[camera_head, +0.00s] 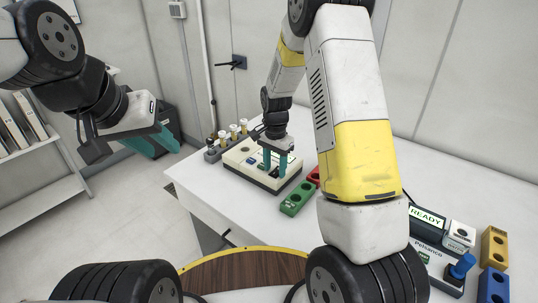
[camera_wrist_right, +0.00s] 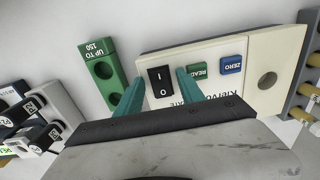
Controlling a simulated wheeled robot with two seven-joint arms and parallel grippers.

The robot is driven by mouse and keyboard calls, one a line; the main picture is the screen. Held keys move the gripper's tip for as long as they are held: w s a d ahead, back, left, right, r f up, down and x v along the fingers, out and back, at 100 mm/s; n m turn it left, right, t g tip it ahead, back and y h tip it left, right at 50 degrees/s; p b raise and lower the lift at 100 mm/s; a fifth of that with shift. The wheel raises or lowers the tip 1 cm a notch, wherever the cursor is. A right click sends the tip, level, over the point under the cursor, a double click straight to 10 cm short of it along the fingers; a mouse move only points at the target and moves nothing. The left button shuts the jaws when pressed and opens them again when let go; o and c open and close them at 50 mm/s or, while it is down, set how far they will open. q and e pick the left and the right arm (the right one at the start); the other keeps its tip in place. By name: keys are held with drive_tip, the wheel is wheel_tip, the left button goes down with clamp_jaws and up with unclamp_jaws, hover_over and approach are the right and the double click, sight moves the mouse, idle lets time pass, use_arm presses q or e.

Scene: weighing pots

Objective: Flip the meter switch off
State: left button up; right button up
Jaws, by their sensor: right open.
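The meter is a low cream box (camera_head: 243,159) on the white table in the head view. In the right wrist view its cream panel (camera_wrist_right: 220,50) carries a black rocker switch (camera_wrist_right: 160,81) marked I and O, beside a green READ button (camera_wrist_right: 198,71) and a blue ZERO button (camera_wrist_right: 231,64). My right gripper (camera_head: 276,163) points down over the meter. In the wrist view its open teal fingers (camera_wrist_right: 160,80) lie on either side of the switch, with nothing held; contact cannot be told. My left gripper (camera_head: 156,141) hangs off the table at left; its finger gap is unclear.
A green block (camera_head: 297,198) with holes, labelled UP TO 150 in the wrist view, and a red block (camera_head: 314,176) lie near the meter. A rack of small bottles (camera_head: 212,153) stands behind it. A device showing READY (camera_head: 427,217) and yellow (camera_head: 494,247) and blue (camera_head: 493,288) blocks stand at right.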

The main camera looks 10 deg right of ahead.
clamp_jaws()
drive_tip(key=shift+w+d+g+y, duration=0.2)
drive_tip(key=shift+d+g+y, duration=0.1)
drive_tip(key=shift+g+y, duration=0.3)
drive_tip(key=shift+w+r+g+y, duration=0.1)
drive_tip(key=shift+g+y, duration=0.4)
unclamp_jaws()
